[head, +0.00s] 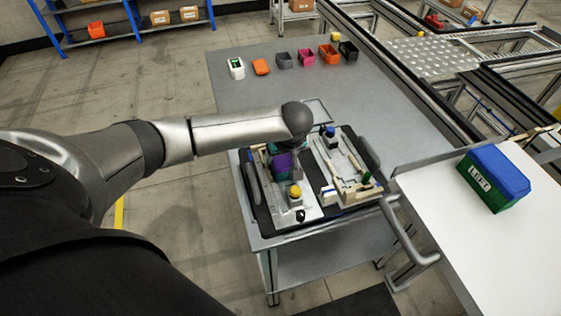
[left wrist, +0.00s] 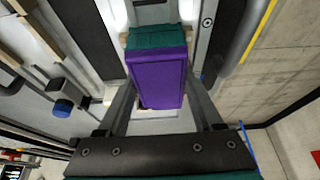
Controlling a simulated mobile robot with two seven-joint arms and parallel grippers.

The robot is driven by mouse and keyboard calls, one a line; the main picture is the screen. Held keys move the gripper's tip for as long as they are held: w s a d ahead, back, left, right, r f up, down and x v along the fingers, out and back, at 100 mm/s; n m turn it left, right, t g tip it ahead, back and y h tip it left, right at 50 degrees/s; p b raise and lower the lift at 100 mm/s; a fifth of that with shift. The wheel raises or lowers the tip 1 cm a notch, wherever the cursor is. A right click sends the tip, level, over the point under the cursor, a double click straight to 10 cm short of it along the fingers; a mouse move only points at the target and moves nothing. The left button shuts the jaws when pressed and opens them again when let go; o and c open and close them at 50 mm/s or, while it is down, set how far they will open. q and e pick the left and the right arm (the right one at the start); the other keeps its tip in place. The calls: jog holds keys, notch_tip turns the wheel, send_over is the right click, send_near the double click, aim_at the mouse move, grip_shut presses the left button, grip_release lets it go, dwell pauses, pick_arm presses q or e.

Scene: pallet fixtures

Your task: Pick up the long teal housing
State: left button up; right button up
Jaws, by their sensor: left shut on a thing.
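The long teal housing (left wrist: 152,38) shows a teal end and a large purple face in the left wrist view. In the head view its teal and purple body (head: 281,164) is over the left fixture (head: 300,212), partly hidden by my left arm. My left gripper (left wrist: 158,85) has its fingers along both sides of the housing and is shut on it. Whether the housing touches the fixture below is not clear. The fingers are hidden in the head view. My right gripper is not in view.
A second fixture (head: 345,170) stands on the right of the same pallet. Several small bins, including an orange one (head: 328,52), line the table's back. A green box with a blue lid (head: 493,178) sits on a white surface at right. The grey table (head: 240,90) is clear behind the pallet.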

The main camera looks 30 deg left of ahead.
pick_arm(q)
jog(key=c, duration=0.5)
jog(key=shift+w+r, duration=0.1)
jog(key=shift+c, duration=0.2)
